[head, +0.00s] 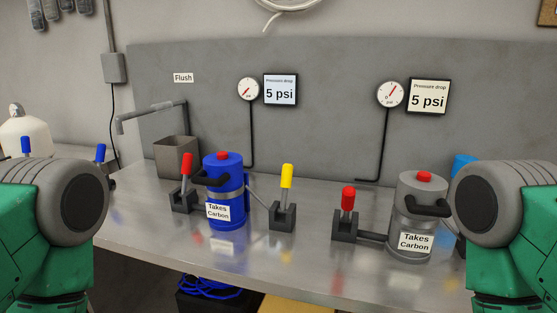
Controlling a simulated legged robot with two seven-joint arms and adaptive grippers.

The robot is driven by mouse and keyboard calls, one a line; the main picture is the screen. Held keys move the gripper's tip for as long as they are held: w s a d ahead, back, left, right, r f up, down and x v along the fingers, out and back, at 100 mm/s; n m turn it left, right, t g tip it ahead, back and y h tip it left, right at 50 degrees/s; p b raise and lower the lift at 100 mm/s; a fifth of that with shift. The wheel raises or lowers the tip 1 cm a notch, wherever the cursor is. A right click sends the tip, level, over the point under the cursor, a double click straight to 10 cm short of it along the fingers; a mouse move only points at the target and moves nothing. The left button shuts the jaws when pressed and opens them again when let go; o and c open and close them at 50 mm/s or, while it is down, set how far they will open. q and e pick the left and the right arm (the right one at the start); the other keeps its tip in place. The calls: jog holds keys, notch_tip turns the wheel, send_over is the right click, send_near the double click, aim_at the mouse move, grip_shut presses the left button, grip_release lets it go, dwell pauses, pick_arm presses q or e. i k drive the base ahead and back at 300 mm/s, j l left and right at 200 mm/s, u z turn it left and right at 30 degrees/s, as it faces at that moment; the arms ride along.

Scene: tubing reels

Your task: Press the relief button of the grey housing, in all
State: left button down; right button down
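The grey housing (408,222) stands upright on the metal bench at the right, with a black handle on its side and a "Takes Carbon" label. Its red relief button (424,176) sits on top of the lid and is uncovered. A blue housing (226,196) of the same form, with its own red button (222,155), stands left of the middle. My two green and grey arms come in at the left and right edges. Neither gripper shows in the head view. My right arm hides the bench just right of the grey housing.
Red-handled valves (347,205) (186,175) and a yellow-handled valve (286,185) stand on the bench (300,255). Two gauges (390,95) (248,89) are on the back panel beside displays reading "5 psi". A grey bin (177,157) stands beneath a spout. The bench's front strip is clear.

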aim_at(422, 176)
jog(key=z, duration=0.85)
